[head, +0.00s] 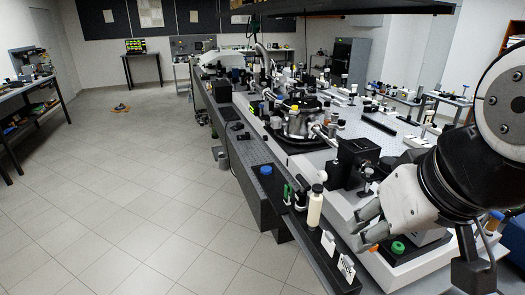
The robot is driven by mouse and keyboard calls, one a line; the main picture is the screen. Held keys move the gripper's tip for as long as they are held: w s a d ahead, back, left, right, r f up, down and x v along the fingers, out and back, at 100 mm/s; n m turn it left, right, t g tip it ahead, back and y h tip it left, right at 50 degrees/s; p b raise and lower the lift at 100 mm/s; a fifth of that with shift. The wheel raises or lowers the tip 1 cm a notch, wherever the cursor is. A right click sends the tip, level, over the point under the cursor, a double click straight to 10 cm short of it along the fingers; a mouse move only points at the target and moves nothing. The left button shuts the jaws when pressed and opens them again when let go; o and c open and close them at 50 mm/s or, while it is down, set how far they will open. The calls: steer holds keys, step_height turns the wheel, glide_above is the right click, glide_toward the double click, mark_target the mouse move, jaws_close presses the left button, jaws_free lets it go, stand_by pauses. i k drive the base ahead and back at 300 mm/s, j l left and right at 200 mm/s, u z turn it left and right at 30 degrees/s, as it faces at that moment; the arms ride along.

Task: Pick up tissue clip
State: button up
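Two small white pieces, which look like folded tissue held in clips, stand on the dark ledge at the near edge of the optical table in the head view. One white piece (328,241) is a little farther back, and the other white piece (346,267) is nearer; I cannot tell for sure which is the tissue clip. My gripper (364,226) is at the lower right, above and to the right of both pieces. Its fingers are apart, with nothing seen between them.
A cream bottle with a black cap (315,208) stands on the ledge behind the white pieces, with a blue-capped item (266,170) farther back. A green ring (398,247) lies near my gripper. A black box (355,162) stands behind it.

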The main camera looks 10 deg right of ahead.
mark_target(287, 198)
steer(key=i+j+z, duration=0.1)
steer(key=i+j, duration=0.55)
steer(key=j, duration=0.3)
steer(key=i+j+z, duration=0.15)
steer(key=i+j, duration=0.2)
steer(key=j, duration=0.1)
